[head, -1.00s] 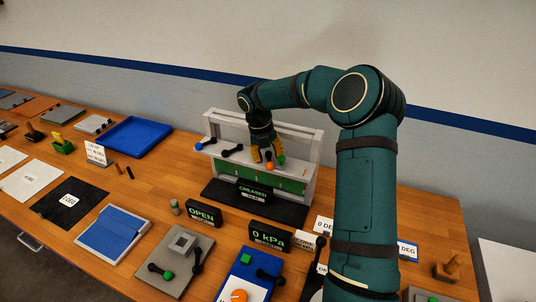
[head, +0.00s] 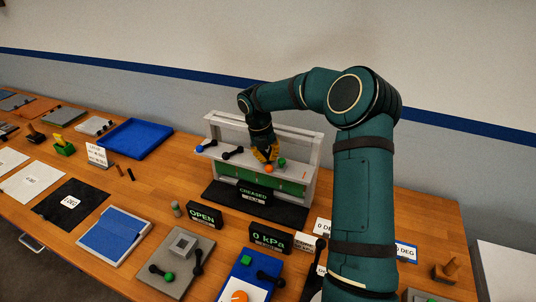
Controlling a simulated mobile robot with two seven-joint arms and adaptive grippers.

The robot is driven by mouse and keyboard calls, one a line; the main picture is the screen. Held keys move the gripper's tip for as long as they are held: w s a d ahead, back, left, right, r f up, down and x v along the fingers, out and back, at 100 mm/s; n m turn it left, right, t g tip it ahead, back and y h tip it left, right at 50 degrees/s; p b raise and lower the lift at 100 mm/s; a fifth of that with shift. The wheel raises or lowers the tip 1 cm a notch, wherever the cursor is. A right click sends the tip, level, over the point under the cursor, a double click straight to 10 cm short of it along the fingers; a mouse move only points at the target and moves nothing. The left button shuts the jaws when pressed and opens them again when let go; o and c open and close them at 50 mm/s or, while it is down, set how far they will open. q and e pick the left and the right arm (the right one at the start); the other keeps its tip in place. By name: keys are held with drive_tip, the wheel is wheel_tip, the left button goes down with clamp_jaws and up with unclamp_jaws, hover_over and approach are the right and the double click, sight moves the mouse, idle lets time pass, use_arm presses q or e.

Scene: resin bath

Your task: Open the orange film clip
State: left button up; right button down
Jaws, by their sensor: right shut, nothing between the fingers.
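An orange film clip knob (head: 268,168) shows on the ledge of the grey frame (head: 213,128) at the middle of the head view. My right gripper (head: 268,160), with yellow fingers, is shut and empty right above and beside the orange knob. I cannot tell whether its fingertips touch it. The fingers partly hide the orange clip's far side. My left gripper is not in view.
A black "CREASED" sign (head: 252,193) stands in front of the frame. "OPEN" (head: 205,216) and "0 kPa" (head: 270,239) displays stand nearer. My right arm covers the table's right part. A blue tray (head: 135,138) lies at the back left.

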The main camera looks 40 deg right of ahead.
drive_tip(key=m+p, duration=0.2)
drive_tip(key=shift+a+f+m+g, duration=0.15)
drive_tip(key=shift+m+g, duration=0.15)
drive_tip(key=shift+w+f+m+y, duration=0.15)
drive_tip(key=shift+m+y, duration=0.25)
drive_tip(key=shift+m, duration=0.7)
drive_tip(key=c, duration=1)
unclamp_jaws()
drive_tip(key=shift+w, duration=0.15)
drive_tip(key=shift+r, duration=0.25)
drive_tip(key=shift+r, duration=0.35)
drive_tip(key=r, duration=0.3)
drive_tip(key=w+r, duration=0.1)
drive_tip(key=r, duration=0.3)
drive_tip(key=w+a+r, duration=0.1)
drive_tip(key=r, duration=0.3)
